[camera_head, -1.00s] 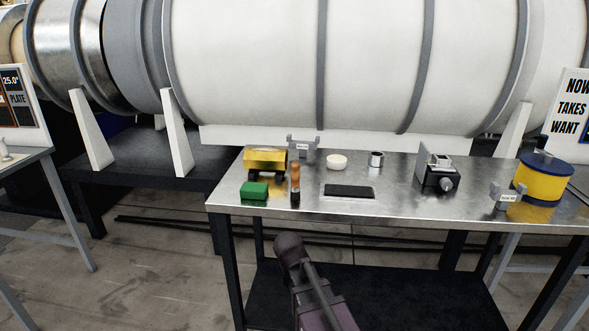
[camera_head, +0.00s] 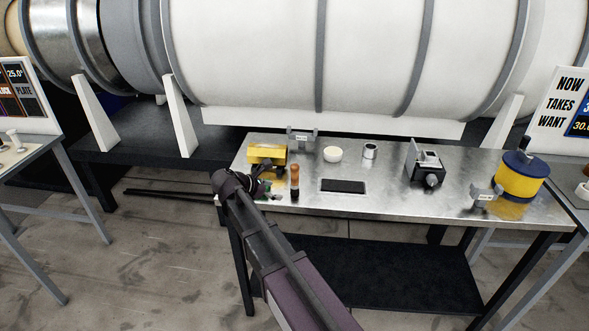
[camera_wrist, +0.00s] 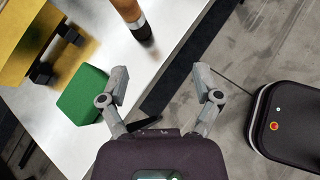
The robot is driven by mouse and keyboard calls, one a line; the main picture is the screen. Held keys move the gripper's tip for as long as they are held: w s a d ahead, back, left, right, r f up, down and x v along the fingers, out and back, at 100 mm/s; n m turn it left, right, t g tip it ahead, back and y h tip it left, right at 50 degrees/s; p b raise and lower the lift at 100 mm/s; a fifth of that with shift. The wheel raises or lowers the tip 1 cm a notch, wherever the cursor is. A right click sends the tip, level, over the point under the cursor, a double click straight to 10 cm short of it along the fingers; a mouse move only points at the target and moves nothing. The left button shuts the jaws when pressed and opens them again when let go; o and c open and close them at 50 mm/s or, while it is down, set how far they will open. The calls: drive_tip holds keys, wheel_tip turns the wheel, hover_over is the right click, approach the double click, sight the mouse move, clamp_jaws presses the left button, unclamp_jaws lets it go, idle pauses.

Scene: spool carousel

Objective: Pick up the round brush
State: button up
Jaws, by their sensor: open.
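The round brush (camera_head: 295,180) appears to be the upright piece with an orange-brown handle and a dark lower end, standing near the front left of the metal table. It also shows at the top of the wrist view (camera_wrist: 130,14), cut off by the frame edge. My gripper (camera_wrist: 161,78) is open and empty, with its two grey fingers apart. In the wrist view the brush lies beyond the left fingertip and is not between the fingers. In the head view my wrist hides most of the gripper, at the table's front left edge.
A green block (camera_wrist: 84,93) sits close to the left finger. A yellow wheeled piece (camera_head: 266,153) stands behind it. A dark flat pad (camera_head: 343,186), white bowl (camera_head: 332,154) and metal cup (camera_head: 370,150) are on the table (camera_head: 400,203).

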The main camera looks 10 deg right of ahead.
sight(295, 177)
drive_tip(key=r, duration=0.1)
drive_tip(key=w+a+r+n+p, duration=0.1)
drive_tip(key=r, duration=0.1)
drive_tip(key=a+r+n, duration=0.1)
drive_tip(key=shift+w+a+r+t+h+p, duration=0.1)
drive_tip(key=shift+w+r+t+h+p, duration=0.1)
drive_tip(key=shift+w+t+h+p, duration=0.15)
drive_tip(key=shift+w+f, duration=0.1)
drive_tip(key=b+x, duration=0.4)
drive_tip(key=x, duration=0.4)
drive_tip(key=shift+w+d, duration=0.1)
drive_tip(key=shift+d, duration=0.2)
drive_tip(key=shift+w+b+x, duration=0.1)
drive_tip(key=shift+b+x, duration=0.5)
drive_tip(key=shift+x, duration=0.7)
drive_tip(key=shift+w+b+x, duration=0.15)
drive_tip(key=shift+b+x, duration=0.4)
drive_tip(key=shift+x, duration=0.75)
